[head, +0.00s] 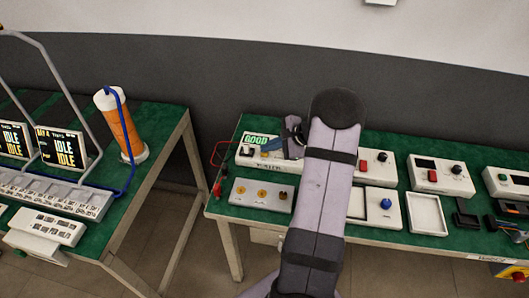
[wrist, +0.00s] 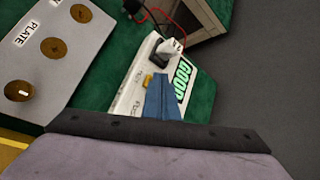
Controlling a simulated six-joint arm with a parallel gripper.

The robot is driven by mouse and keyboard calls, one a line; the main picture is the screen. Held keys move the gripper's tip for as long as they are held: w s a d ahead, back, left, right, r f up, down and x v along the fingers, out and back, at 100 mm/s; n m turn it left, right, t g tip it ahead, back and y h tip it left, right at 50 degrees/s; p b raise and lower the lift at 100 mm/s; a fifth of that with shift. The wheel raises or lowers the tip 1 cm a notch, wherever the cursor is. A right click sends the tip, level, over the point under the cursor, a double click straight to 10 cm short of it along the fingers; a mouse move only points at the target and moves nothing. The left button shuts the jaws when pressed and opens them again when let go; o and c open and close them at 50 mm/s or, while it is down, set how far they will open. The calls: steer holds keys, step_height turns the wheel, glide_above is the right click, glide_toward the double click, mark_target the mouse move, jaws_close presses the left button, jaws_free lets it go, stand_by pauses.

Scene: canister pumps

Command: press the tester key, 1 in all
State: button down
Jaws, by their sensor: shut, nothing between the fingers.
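A white plate box with brass discs (head: 262,194) lies in front of the tester. More boxes, a red-button unit (head: 440,174) and an empty tray (head: 426,214), stand to the right.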

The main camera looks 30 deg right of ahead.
steer(key=shift+r, duration=0.1)
stand_by(0.3)
steer(key=shift+r+p, duration=0.6)
steer(key=shift+r, duration=0.15)
steer(key=shift+r+p, duration=1.7)
steer(key=shift+r, duration=0.8)
